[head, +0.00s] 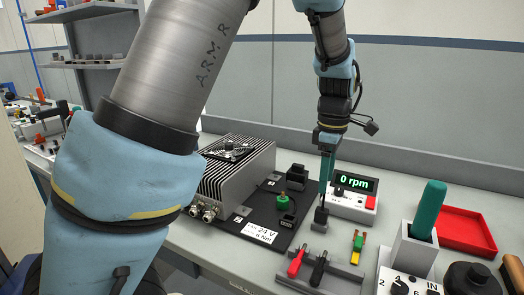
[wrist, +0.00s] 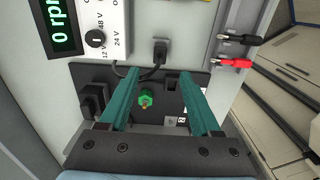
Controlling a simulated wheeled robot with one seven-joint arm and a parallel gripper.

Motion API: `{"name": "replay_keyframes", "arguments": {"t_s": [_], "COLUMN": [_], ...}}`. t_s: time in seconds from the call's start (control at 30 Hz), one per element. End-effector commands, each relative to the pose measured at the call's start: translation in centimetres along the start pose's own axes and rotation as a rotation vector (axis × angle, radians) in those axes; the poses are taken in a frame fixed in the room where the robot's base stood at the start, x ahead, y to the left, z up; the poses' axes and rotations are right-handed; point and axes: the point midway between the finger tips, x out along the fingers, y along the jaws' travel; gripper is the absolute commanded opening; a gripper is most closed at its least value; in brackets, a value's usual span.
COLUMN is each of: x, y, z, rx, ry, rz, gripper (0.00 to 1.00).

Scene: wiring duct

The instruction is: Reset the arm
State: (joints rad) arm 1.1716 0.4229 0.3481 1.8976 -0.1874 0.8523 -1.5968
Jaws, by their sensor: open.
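My gripper (wrist: 160,100) shows in the wrist view with its two teal fingers spread apart and nothing between them. In the head view my gripper (head: 325,178) hangs from my arm, pointing down over the bench in front of the rpm display box. Below and between the fingers in the wrist view is a black board with a green round part (wrist: 145,99); this green part also shows in the head view (head: 283,201). The fingers appear apart from it.
The rpm box (head: 352,196) reads 0 rpm. Red and black plugs (head: 308,264) lie in a grey rack. A green-handled tool stands in a holder (head: 412,250), near a red tray (head: 464,228).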

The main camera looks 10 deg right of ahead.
Motion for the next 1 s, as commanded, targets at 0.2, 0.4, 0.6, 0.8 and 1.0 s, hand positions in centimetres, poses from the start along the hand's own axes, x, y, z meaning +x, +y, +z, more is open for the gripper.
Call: {"name": "replay_keyframes", "arguments": {"t_s": [0.2, 0.4, 0.6, 0.8, 1.0], "x": [0.2, 0.7, 1.3, 1.9, 2.3], "y": [-1.4, -6.0, -12.2, -18.5, -22.1], "z": [-5.3, -14.0, -20.6, -24.6, -25.9], "rx": [0.088, 0.309, 0.557, 0.791, 0.936], "ry": [-0.009, -0.008, 0.027, 0.083, 0.12], "rz": [0.011, 0.043, 0.074, 0.083, 0.073], "gripper": [0.64, 0.64, 0.64, 0.64, 0.64]}}
